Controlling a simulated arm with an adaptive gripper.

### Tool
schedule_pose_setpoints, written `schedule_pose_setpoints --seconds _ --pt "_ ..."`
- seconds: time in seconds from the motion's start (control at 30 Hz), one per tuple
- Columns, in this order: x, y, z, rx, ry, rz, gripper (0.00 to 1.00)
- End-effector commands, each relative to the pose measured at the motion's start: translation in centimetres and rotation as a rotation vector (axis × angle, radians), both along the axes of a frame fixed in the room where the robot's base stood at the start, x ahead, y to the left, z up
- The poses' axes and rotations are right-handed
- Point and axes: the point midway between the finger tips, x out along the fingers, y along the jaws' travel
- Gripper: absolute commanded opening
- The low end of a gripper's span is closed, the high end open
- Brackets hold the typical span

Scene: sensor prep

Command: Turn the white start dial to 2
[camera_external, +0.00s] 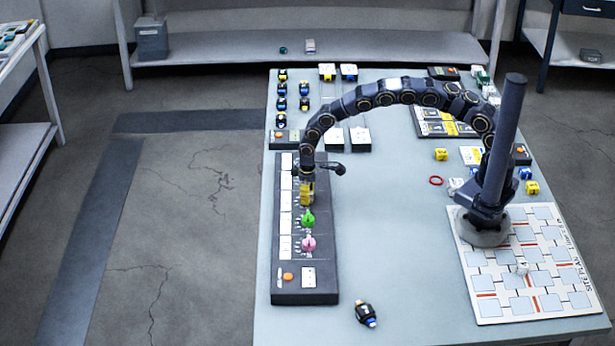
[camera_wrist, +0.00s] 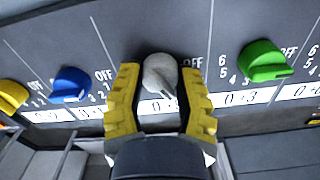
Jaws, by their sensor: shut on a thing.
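The white dial (camera_wrist: 160,72) sits on the dark control panel (camera_external: 305,296), between a blue dial (camera_wrist: 70,84) and a green dial (camera_wrist: 265,61) in the wrist view. My gripper (camera_wrist: 160,80) has its yellow fingers on both sides of the white dial and is shut on it. The dial's pointer end faces down and slightly right in the wrist view. Most of its number marks are hidden by the fingers, so its setting cannot be read. In the external view my gripper (camera_external: 307,193) is low over the panel and hides the white dial.
The green dial (camera_external: 307,220) and a pink dial (camera_external: 308,243) stand close to my gripper on the panel. A yellow dial (camera_wrist: 12,95) is at the wrist view's left. A dark cylinder (camera_external: 366,314) lies near the table's front. The middle of the table (camera_external: 395,235) is clear.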

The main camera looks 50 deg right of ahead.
Motion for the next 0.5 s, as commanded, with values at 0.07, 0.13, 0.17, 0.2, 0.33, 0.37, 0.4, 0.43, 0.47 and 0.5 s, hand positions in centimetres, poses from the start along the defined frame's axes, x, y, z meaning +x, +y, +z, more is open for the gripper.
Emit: schedule_pose_setpoints --seconds 0.07,0.13,0.17,0.2,0.33,0.37,0.4,0.43,0.47,0.5 --pt "-0.2 -0.14 -0.27 -0.004 0.007 -0.003 0.01" --pt "-0.2 -0.14 -0.27 -0.004 0.007 -0.003 0.01" --pt "-0.2 -0.14 -0.27 -0.004 0.007 -0.003 0.01" --pt "-0.2 -0.14 -0.27 -0.004 0.007 -0.003 0.01" --pt "-0.21 -0.14 -0.28 -0.005 0.006 -0.002 0.01" --pt "-0.21 -0.14 -0.28 -0.005 0.006 -0.002 0.39" --pt "-0.2 -0.13 -0.27 -0.005 0.006 -0.002 0.56" --pt "-0.19 -0.12 -0.25 -0.005 0.006 -0.002 0.67" --pt "-0.17 -0.12 -0.22 -0.004 0.006 -0.002 0.67" --pt "-0.16 -0.1 -0.2 -0.003 0.005 -0.002 0.67"
